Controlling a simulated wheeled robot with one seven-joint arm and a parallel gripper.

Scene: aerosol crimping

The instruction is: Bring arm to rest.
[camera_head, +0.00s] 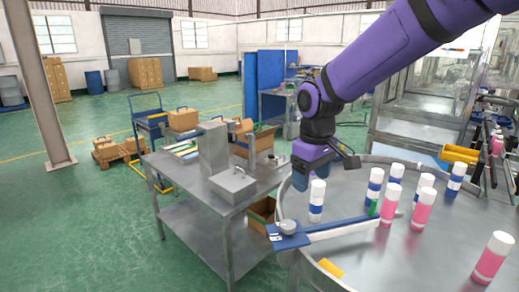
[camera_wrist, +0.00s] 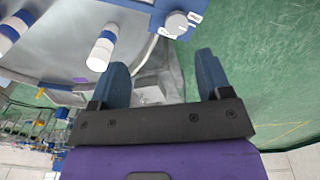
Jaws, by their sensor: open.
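My purple arm reaches in from the upper right of the head view. My gripper (camera_head: 311,176) hangs over the left edge of the round metal table (camera_head: 345,262), fingers down. In the wrist view my gripper (camera_wrist: 164,82) has its two blue-grey fingers wide apart with nothing between them. A white and blue can (camera_head: 317,201) stands upright close to the right of the fingers, apart from them as far as I can tell. It also seems to show in the wrist view (camera_wrist: 102,48), left of the fingers.
Several pink or blue cans with white caps stand on the round table, one pink can (camera_head: 492,258) at the front right. A blue and white guide bar (camera_head: 335,230) crosses its rim. A metal workbench (camera_head: 190,190) with grey boxes stands left.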

